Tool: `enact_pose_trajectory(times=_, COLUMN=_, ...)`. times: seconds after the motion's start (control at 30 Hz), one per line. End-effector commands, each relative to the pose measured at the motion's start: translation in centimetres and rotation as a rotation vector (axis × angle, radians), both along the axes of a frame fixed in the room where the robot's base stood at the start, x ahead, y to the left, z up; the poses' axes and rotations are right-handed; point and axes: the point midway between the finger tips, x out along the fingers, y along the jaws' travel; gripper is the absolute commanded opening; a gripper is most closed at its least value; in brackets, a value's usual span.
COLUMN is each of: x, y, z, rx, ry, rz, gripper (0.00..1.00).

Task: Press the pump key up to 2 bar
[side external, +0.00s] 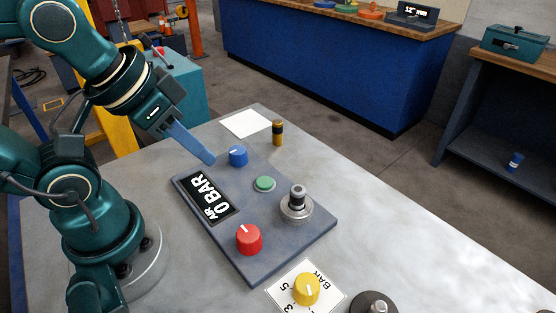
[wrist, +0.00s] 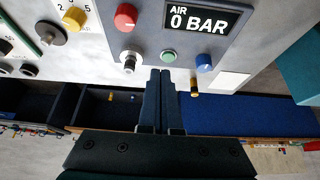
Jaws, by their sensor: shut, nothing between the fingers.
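A dark grey panel (side external: 270,262) lies on the table. Its display (side external: 210,198) reads AIR 0 BAR, and the same reading shows in the wrist view (wrist: 203,18). A round green key (side external: 264,184) with a pale rim sits mid-panel; it also shows in the wrist view (wrist: 168,56). No key carries a readable pump label. My gripper (side external: 210,161) has its blue fingers closed together and empty. They are above the panel's far left part, near the blue knob, apart from the green key. In the wrist view the fingertips (wrist: 160,70) appear just below the green key.
The panel also bears a blue knob (side external: 238,155), a red knob (side external: 248,239) and a silver plunger (side external: 297,202). A brass-and-black cylinder (side external: 278,132) and white sheet (side external: 246,123) are beyond. A yellow knob (side external: 306,289) is at the front. The table's right side is clear.

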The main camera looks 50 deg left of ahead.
Motion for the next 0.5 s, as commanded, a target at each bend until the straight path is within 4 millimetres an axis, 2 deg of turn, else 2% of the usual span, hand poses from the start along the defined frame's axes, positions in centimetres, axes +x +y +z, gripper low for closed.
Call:
enact_pose_trajectory(times=0.17, x=0.9, y=0.5, z=0.4, rx=0.003, ry=-0.050, rz=0.037, gripper=0.00)
enact_pose_trajectory(times=0.37, x=5.0, y=3.8, z=3.0, rx=0.166, ry=-0.284, rz=0.064, gripper=0.00)
enact_pose_trajectory(times=0.5, x=8.1, y=5.7, z=5.3, rx=0.302, ry=-0.451, rz=0.018, gripper=0.00)
